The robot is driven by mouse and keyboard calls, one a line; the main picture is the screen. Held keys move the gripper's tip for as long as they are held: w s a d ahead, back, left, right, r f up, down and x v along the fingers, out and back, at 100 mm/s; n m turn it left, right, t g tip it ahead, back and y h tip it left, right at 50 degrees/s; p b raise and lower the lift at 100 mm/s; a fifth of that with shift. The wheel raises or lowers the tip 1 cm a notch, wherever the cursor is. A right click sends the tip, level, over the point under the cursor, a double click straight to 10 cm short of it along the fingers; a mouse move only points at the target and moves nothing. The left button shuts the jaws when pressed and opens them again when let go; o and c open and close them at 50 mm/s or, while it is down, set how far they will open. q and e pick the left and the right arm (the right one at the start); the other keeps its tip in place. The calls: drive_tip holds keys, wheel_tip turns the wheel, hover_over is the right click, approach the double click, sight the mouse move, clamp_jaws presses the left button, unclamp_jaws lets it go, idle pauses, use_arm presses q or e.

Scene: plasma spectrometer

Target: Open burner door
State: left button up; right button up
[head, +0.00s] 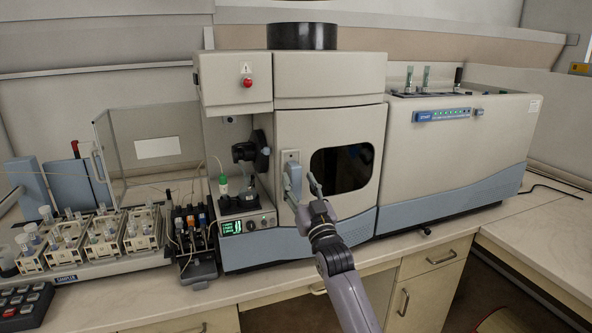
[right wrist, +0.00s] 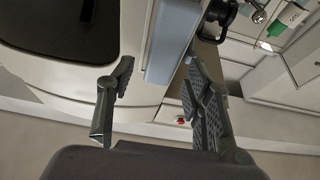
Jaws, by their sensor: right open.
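The burner door (head: 350,130) is the beige front panel with a dark window (head: 342,168) in the middle of the spectrometer; it looks closed. Its blue-grey handle (head: 293,178) sits on a light plate at the door's left edge. My right gripper (head: 304,196) is open at the handle, its fingers pointing toward the door. In the right wrist view, the handle (right wrist: 172,40) shows between the two spread fingers of the gripper (right wrist: 157,75), with gaps visible beside it. I cannot tell how deep it lies between them. The dark window (right wrist: 65,30) is at upper left there. My left gripper is not in view.
Left of the door is an open bay with a black round part (head: 252,151) and a green-capped bottle (head: 223,184). An autosampler with vial racks (head: 100,238) and a pump (head: 192,240) stand further left. The counter (head: 240,290) in front is a narrow clear strip.

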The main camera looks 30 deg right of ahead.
drive_tip(key=shift+x, duration=1.5)
drive_tip(key=shift+c, duration=0.4)
clamp_jaws()
